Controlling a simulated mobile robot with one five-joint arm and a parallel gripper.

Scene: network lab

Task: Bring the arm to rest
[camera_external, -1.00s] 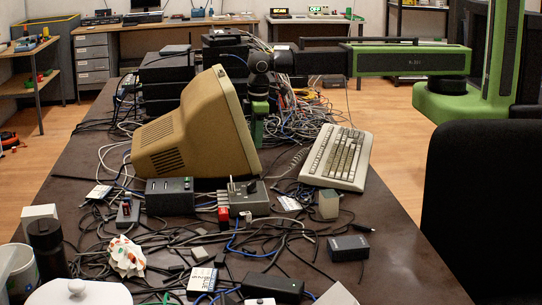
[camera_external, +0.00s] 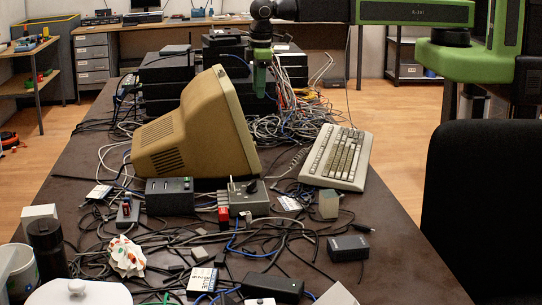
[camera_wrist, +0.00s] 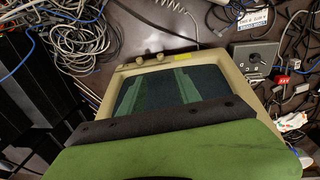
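My arm (camera_external: 415,12) reaches in from the right at the top of the external view. My gripper (camera_external: 260,88) hangs down from its end, green, above the cables behind the beige monitor (camera_external: 190,130). It is clear of the monitor in that view. In the wrist view a green part of my gripper with a dark edge fills the bottom, with the monitor's frame (camera_wrist: 118,72) and dark screen beyond it. Dim green bands show on the screen. The fingertips are not clear, so I cannot tell open from shut. I see nothing held.
A keyboard (camera_external: 337,158) lies right of the monitor on the dark table (camera_external: 395,262). Stacked black devices (camera_external: 165,75) and tangled cables (camera_external: 300,122) lie behind it. A grey switch box (camera_external: 249,199) stands in front. A black chair (camera_external: 480,200) is at the right.

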